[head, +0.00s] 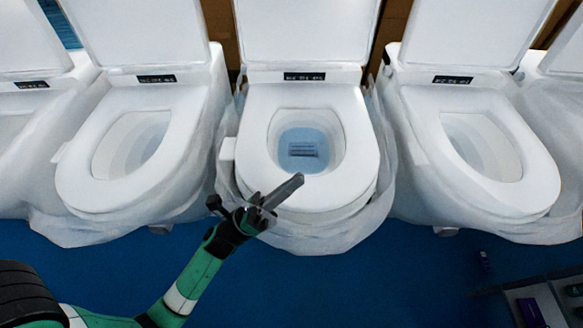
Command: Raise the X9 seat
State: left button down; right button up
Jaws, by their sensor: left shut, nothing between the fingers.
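The toilet in the middle of the head view has its lid (300,32) up and its white seat (352,125) lying down on the bowl. Water shows in the bowl (303,146). I cannot read the small labels, so I cannot tell which toilet is the X9. My left gripper (292,184) is shut and empty. My right gripper is out of view.
A toilet with its seat down stands at the left (80,180) and another at the right (540,190). More stand at both edges. Loose clear plastic wraps the bases. A grey shelf or cart (545,300) is at the lower right.

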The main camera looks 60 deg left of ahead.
pick_arm(q)
jog(key=shift+w+a+r, duration=0.15)
jog(key=shift+r, duration=0.3)
jog(key=shift+w+a+r, duration=0.1)
jog(key=shift+w+r, duration=0.05)
jog(key=shift+r, duration=0.25)
jog(key=shift+f, duration=0.1)
dwell(1.4)
